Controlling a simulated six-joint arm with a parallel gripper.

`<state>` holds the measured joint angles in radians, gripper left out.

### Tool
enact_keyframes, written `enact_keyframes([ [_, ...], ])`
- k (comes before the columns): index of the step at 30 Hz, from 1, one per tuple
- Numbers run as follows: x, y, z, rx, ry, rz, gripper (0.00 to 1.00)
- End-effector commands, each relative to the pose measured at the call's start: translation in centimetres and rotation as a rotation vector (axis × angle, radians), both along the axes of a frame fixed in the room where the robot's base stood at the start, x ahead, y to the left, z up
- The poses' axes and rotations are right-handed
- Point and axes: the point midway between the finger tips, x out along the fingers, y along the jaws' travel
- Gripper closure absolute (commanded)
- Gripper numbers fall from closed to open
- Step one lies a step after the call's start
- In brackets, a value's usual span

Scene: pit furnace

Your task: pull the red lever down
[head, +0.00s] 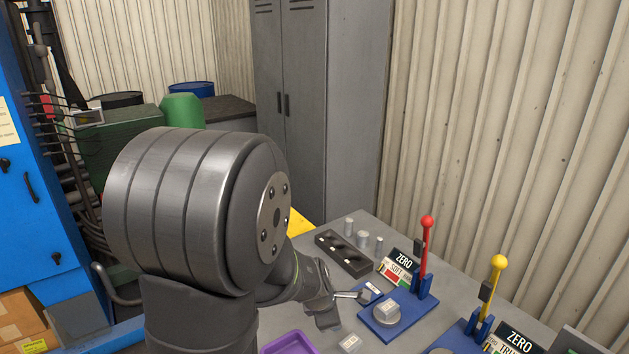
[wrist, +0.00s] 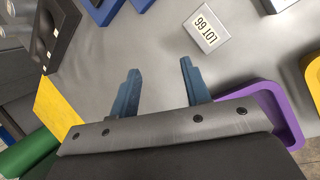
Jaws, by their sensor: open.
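The red lever (head: 427,248) stands upright with a round red knob, in a blue bracket at the right of the table in the head view. A sign reading ZERO (head: 403,259) is beside its foot. My gripper (head: 345,301) is low over the table, left of the lever and apart from it. In the wrist view my gripper (wrist: 159,68) has its two blue fingers spread with only bare grey table between them. The lever does not show in the wrist view.
A yellow lever (head: 494,285) stands right of the red one. A blue plate with a grey weight (head: 387,313) lies between my gripper and the red lever. A dark tray (head: 342,253), a purple tray (wrist: 265,110) and a white LOT tag (wrist: 206,29) are nearby.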

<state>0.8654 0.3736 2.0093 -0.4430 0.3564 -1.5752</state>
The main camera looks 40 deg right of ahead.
Motion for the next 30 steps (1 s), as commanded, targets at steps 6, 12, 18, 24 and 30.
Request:
enact_keyframes([
  [6,0.3,-1.1,0.8,-0.004,-0.031,-0.063,1.00],
  [12,1.4,-5.2,4.4,-0.011,-0.168,-0.331,1.00],
  [18,2.2,-10.0,9.4,-0.013,-0.365,-0.677,1.00],
  [24,2.3,-14.3,14.9,-0.005,-0.582,-1.012,1.00],
  [30,1.7,-18.0,20.8,0.017,-0.816,-1.333,1.00],
])
